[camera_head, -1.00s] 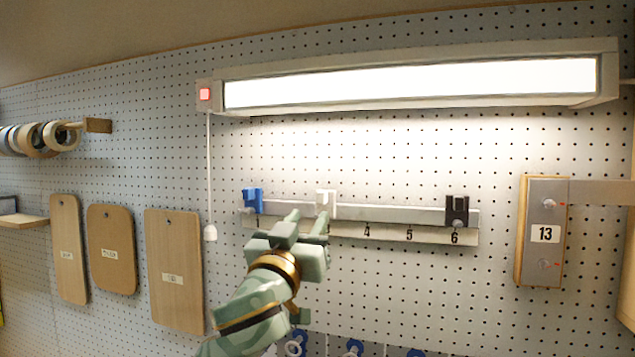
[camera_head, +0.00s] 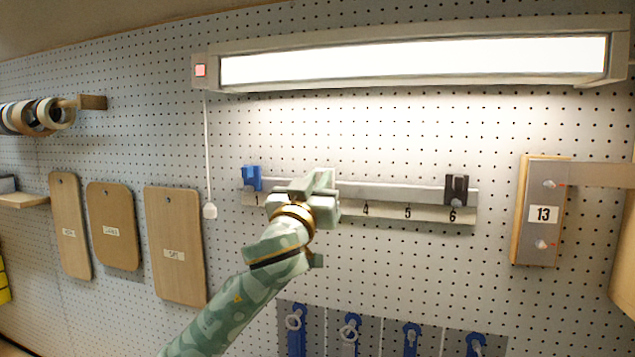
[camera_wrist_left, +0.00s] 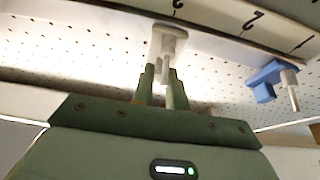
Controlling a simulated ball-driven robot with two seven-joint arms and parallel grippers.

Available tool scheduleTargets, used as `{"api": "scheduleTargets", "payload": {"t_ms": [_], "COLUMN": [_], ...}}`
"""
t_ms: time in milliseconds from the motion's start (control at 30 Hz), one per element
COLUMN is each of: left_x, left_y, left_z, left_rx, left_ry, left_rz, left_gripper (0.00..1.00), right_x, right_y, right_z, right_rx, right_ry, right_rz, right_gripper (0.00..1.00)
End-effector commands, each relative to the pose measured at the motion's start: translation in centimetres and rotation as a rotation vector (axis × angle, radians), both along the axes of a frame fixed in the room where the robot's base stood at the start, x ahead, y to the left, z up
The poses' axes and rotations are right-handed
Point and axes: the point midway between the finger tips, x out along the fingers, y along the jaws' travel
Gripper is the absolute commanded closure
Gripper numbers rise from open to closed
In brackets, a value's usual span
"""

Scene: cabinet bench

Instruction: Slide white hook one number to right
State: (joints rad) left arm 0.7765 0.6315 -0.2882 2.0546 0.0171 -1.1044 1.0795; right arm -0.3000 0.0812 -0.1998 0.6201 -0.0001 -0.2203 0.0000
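The white hook (camera_wrist_left: 168,42) shows in the left wrist view on the rail near the number 3, with its peg pointing toward my gripper. My left gripper (camera_wrist_left: 163,82) has its two fingers on either side of that peg. I cannot tell whether they press on it. A blue hook (camera_head: 252,178) sits at number 1 and also shows in the left wrist view (camera_wrist_left: 266,78). A black hook (camera_head: 456,189) sits at number 6. My right gripper is out of view.
Rail numbers 4 and 5 have no hook over them. A lit lamp (camera_head: 415,62) hangs above the rail, with a pull cord (camera_head: 207,150) at left. Wooden boards (camera_head: 175,245) hang left, a panel marked 13 (camera_head: 541,212) at right, and blue hanging items (camera_head: 411,340) below.

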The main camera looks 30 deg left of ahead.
Motion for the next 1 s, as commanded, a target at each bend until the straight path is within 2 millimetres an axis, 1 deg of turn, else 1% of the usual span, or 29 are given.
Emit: {"api": "scheduleTargets", "payload": {"t_ms": [67,133,300,400,500,567,800,833,867,900,1000], "left_x": [0.2,0.5,1.4,1.8,2.0,2.0,2.0,2.0,2.0,2.0,2.0], "left_y": [-0.6,-1.7,-5.5,-7.2,-8.1,-8.4,-8.4,-8.3,-8.3,-8.3,-8.3], "left_z": [0.0,0.0,0.0,-0.1,-0.1,0.0,0.0,0.0,0.0,0.0,0.0], "left_rx": [-0.002,-0.006,-0.006,-0.006,-0.001,-0.001,0.0,0.0,0.0,0.0,0.0], "left_ry": [-0.001,-0.001,-0.002,-0.001,0.001,0.0,0.0,0.0,0.0,0.0,0.0], "left_rz": [-0.002,-0.007,-0.008,-0.008,-0.005,-0.006,-0.005,-0.005,-0.005,-0.004,-0.003], "left_gripper": [1.0,1.0,1.0,1.0,1.0,1.0,1.0,0.83,0.74,0.64,0.64], "right_x": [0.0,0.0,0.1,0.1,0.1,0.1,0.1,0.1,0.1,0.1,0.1], "right_y": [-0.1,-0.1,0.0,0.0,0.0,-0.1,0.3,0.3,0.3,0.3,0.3], "right_z": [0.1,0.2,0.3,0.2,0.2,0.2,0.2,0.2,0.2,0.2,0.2], "right_rx": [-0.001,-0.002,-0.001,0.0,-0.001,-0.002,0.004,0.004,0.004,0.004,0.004], "right_ry": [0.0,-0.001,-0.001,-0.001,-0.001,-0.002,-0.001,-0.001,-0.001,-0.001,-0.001], "right_rz": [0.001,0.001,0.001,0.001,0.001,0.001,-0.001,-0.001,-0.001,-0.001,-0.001], "right_gripper": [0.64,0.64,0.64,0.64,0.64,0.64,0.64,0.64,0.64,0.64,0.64]}}
